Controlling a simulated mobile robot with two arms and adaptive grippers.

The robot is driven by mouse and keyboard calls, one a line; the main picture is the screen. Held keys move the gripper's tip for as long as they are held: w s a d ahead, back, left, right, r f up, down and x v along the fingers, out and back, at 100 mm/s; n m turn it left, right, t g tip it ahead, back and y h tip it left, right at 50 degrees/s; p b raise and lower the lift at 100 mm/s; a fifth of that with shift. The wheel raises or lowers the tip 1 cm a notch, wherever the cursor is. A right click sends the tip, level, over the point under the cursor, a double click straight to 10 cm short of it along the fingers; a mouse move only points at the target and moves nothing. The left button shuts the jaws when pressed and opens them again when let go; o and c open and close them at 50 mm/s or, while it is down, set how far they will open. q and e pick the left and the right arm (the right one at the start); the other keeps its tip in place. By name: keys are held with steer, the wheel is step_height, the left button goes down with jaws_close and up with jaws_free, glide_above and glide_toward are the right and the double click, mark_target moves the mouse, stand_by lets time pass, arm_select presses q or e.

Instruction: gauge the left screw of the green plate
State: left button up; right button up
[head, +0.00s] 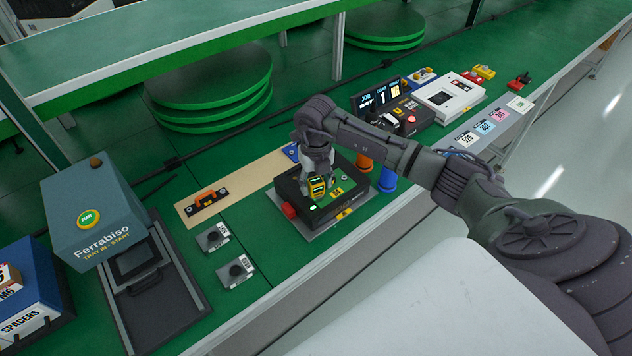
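My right gripper (317,181) points down over a black box-shaped device (350,187) with a red knob on its left side and a yellow label. A small yellow and black tool (318,188) is at its fingertips. The fingers are beside the tool, but whether they press on it is too small to tell. A small lit green patch (312,208) shows on the box below the tool. My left gripper is out of view. I cannot make out a green plate with a left screw; the gripper and arm hide part of this area.
A Ferrabiso start machine (92,212) and a blue spacers box (27,287) stand at left. Two small grey blocks (213,238) (236,272) and an orange-handled item (207,199) lie nearby. A console (378,98) and white box (446,97) stand behind my arm. Stacked green discs (209,77) are behind.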

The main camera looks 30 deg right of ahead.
mark_target(316, 181)
steer(key=shift+o, duration=0.5)
step_height(316, 181, up, 12)
stand_by(0.3)
stand_by(0.7)
